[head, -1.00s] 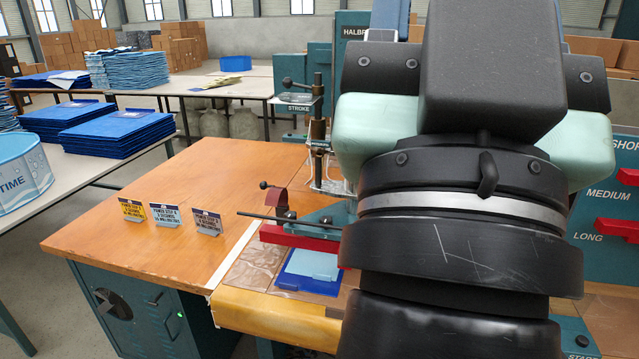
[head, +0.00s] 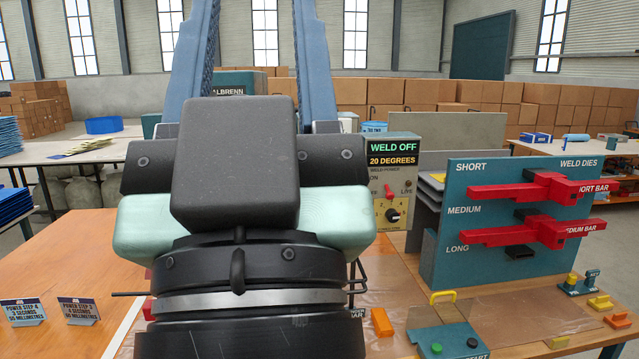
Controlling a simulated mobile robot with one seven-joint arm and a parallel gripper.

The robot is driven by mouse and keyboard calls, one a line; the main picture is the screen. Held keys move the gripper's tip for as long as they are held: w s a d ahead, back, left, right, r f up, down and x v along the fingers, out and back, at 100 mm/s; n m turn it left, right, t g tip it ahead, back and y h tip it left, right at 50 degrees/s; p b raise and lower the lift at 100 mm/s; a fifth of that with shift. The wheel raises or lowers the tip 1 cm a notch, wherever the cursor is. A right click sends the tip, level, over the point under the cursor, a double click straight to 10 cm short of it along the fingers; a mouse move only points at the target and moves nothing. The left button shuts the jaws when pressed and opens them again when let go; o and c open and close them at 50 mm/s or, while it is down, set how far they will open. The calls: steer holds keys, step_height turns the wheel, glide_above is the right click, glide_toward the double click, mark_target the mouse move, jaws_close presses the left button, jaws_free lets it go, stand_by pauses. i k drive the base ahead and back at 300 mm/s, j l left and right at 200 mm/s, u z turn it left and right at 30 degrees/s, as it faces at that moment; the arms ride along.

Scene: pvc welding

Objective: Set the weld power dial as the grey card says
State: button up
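The weld power dial (head: 393,215) is a black knob on a yellow scale plate, low on the front of a control box (head: 400,150). Its pointer setting is too small to read. The box's displays read "WELD OFF" and "20 DEGREES". The grey card (head: 78,310) stands on the wooden bench at the lower left; its top line reads "POWER STEP", but the number is too small to be sure of. A bluer card (head: 22,311) stands left of it.
A red switch (head: 389,192) sits just above the dial. A teal die rack (head: 520,220) with red bars stands to the right. A teal start box (head: 447,340) with a yellow handle is at the front. My arm hides much of the welder.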

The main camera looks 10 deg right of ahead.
mark_target(393, 216)
steer(key=i+l+u, duration=0.1)
steer(key=i+l, duration=0.2)
steer(key=i+l+u, duration=0.1)
steer(key=i+l, duration=0.2)
steer(key=l, duration=0.15)
steer(key=i+l+u, duration=0.1)
steer(key=i+l, duration=0.15)
steer(key=i+l+u, duration=0.15)
steer(key=i+l, duration=0.15)
steer(key=l, duration=0.25)
steer(key=i+l+u, duration=0.1)
steer(key=l, duration=0.35)
steer(key=i, duration=0.1)
